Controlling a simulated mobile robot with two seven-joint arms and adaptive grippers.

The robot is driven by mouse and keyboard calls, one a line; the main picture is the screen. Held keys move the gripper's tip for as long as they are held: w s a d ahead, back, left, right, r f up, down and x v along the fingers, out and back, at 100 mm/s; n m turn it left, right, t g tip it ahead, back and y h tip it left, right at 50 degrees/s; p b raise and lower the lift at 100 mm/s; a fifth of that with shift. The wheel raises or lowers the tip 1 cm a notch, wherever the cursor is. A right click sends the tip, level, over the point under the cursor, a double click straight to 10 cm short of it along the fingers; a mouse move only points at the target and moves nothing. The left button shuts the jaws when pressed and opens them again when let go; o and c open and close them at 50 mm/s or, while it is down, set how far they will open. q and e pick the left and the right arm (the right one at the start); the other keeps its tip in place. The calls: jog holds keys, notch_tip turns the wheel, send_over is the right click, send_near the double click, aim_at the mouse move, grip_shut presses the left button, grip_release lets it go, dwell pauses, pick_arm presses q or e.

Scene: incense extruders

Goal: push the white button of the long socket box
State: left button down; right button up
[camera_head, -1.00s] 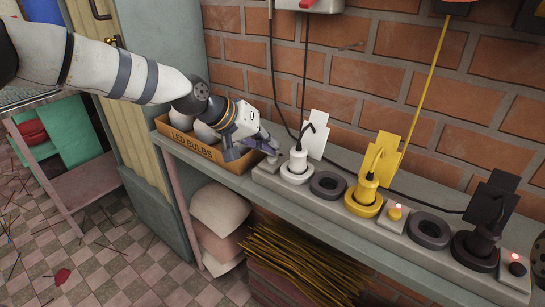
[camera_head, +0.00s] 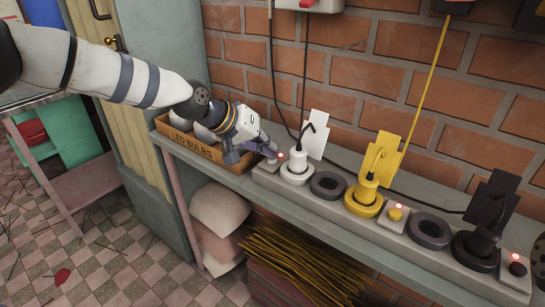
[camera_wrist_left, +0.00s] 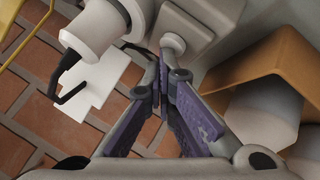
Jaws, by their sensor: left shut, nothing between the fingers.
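The long socket box (camera_head: 322,211) lies on the shelf along the brick wall. My right gripper is in neither view.
An orange LED bulbs box (camera_head: 195,147) stands just left of the socket box, close to my left gripper. A yellow plug (camera_head: 366,190) and a black plug (camera_head: 480,242) sit farther right. Hanging cables (camera_head: 306,70) run near the wall.

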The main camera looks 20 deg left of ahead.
pick_arm(q)
jog(key=shift+r, duration=0.4)
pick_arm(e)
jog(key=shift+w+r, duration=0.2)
pick_arm(q)
notch_tip(320, 180, up, 6)
jog(key=shift+p, duration=0.9)
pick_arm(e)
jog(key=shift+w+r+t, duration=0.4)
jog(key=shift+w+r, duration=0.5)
